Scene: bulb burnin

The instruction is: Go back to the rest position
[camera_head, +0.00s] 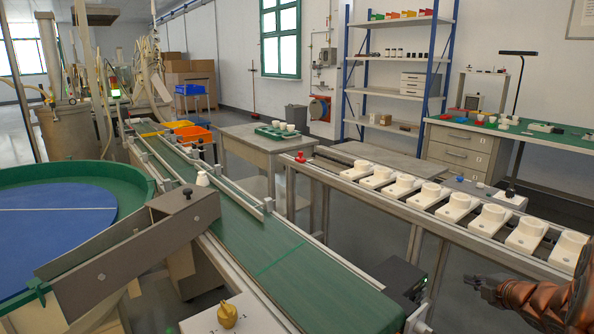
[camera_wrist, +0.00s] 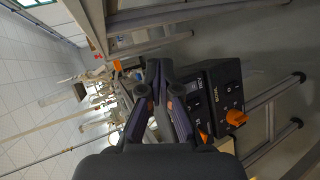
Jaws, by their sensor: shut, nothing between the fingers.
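My gripper (camera_head: 478,284) is at the lower right of the head view, in front of the rack of white sockets and apart from it. It also shows in the wrist view (camera_wrist: 158,72), where its dark fingers come together with nothing seen between them. My copper-coloured arm reaches in from the right edge. Behind the fingers in the wrist view is a dark control box (camera_wrist: 212,92) with orange knobs.
A green conveyor (camera_head: 262,240) crosses the middle, with a white bulb-like piece (camera_head: 202,178) on it. A rail (camera_head: 400,205) carries several white sockets (camera_head: 457,206). A blue round table (camera_head: 50,220) is at left. A side table (camera_head: 235,134) holds a green tray (camera_head: 277,133).

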